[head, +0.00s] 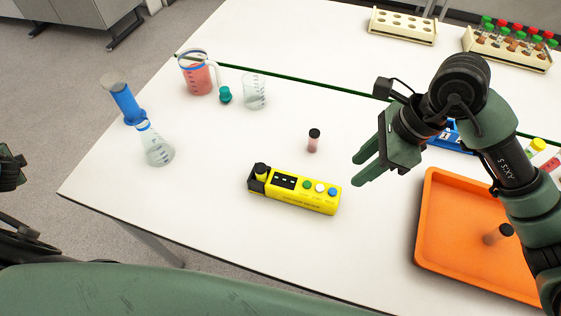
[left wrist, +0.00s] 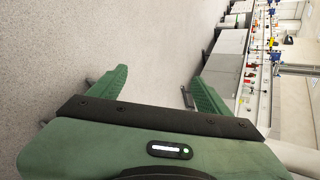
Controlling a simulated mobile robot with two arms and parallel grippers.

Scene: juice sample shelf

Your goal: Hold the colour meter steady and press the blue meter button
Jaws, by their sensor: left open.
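The yellow colour meter (head: 290,203) lies on the white table in the head view, with a dark display and a black cap at its left end. Its blue button (head: 332,192) is the rightmost of three, beside a white and a green one. My right gripper (head: 354,171) hangs above the table, right of and beyond the meter, apart from it. Its two fingers show a gap with nothing between them. My left gripper (left wrist: 158,78) is open and empty over the floor in the left wrist view. Only part of it shows at the head view's left edge.
A small dark-capped vial (head: 313,140) stands behind the meter. An orange tray (head: 428,225) holding another vial is at right. A flask (head: 156,150), a blue cylinder (head: 127,104), a red-filled jug (head: 198,78) and a beaker (head: 254,91) stand at left. Table in front of the meter is clear.

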